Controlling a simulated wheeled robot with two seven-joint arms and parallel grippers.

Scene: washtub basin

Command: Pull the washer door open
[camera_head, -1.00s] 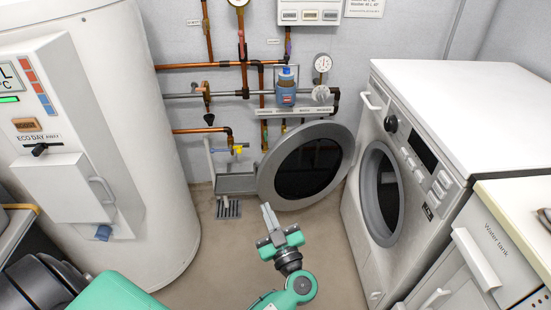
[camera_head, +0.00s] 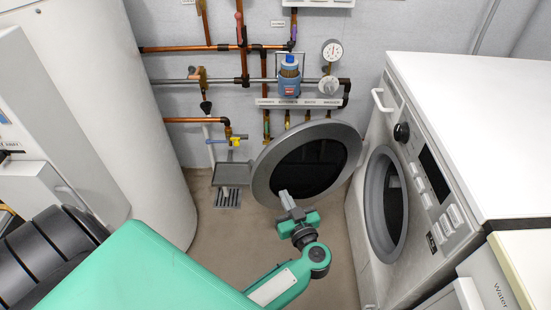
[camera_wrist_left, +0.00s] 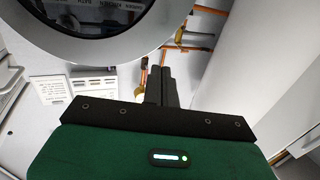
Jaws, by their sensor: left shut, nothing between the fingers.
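The washer (camera_head: 400,240) stands at the right with a grey-ringed round opening (camera_head: 386,205) in its front. Its round door (camera_head: 262,183), a grey ring around dark glass, stands swung out from the far side of that front, wide open. My left gripper (camera_head: 285,197) is shut and empty. In the head view its fingers overlap the door's lower rim; I cannot tell whether they touch. In the left wrist view the closed fingers (camera_wrist_left: 161,85) point up the picture, and the door's rim (camera_wrist_left: 90,48) curves at the upper left. The right gripper is not in view.
A large white tank (camera_head: 160,140) stands at the left. A floor drain (camera_head: 227,198) lies left of the door. Some floor between tank and washer is clear.

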